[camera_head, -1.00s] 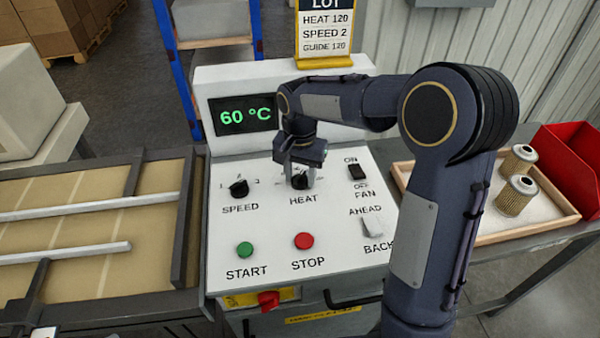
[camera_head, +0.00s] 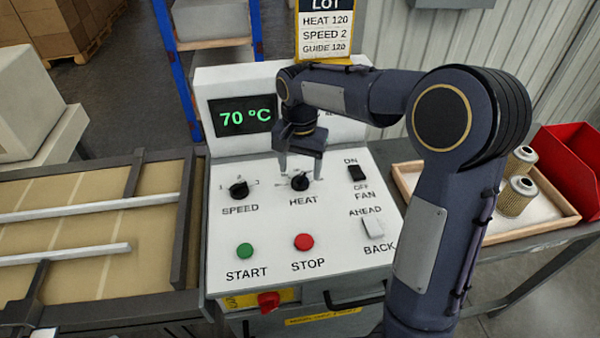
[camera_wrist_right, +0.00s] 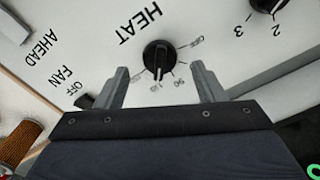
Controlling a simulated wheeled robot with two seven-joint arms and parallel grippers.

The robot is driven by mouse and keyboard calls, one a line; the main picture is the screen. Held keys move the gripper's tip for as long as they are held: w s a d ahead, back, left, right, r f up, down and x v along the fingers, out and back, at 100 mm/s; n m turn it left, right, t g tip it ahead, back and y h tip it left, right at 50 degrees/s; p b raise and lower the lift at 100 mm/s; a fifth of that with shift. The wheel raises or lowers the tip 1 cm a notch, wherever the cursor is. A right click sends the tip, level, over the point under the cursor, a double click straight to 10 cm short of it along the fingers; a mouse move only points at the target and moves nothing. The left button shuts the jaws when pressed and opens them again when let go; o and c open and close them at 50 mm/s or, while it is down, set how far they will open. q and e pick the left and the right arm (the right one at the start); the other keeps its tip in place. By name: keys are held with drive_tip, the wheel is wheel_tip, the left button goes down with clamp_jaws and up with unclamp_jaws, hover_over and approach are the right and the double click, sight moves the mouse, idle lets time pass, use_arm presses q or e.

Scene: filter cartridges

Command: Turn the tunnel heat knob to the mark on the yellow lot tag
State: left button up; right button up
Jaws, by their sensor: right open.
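The black heat knob (camera_head: 300,182) sits on the white control panel above the word HEAT; it also shows in the right wrist view (camera_wrist_right: 158,56). Its white pointer line faces the scale marks on the wrist side of the dial. My right gripper (camera_head: 300,168) is open, its fingers apart on either side of the knob and a little back from it, not touching. The green display (camera_head: 246,117) reads 70 °C. The yellow lot tag (camera_head: 325,35) behind the panel reads HEAT 120, SPEED 2, GUIDE 120. My left gripper is not seen.
The speed knob (camera_head: 239,188) is left of the heat knob. The fan switch (camera_head: 356,174) and the ahead/back switch (camera_head: 373,228) are to the right. Green start (camera_head: 245,250) and red stop (camera_head: 303,242) buttons lie below. A tray (camera_head: 480,238) with filter cartridges stands at right.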

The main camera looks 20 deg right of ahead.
sight(300, 176)
drive_tip(key=shift+r, duration=2.35)
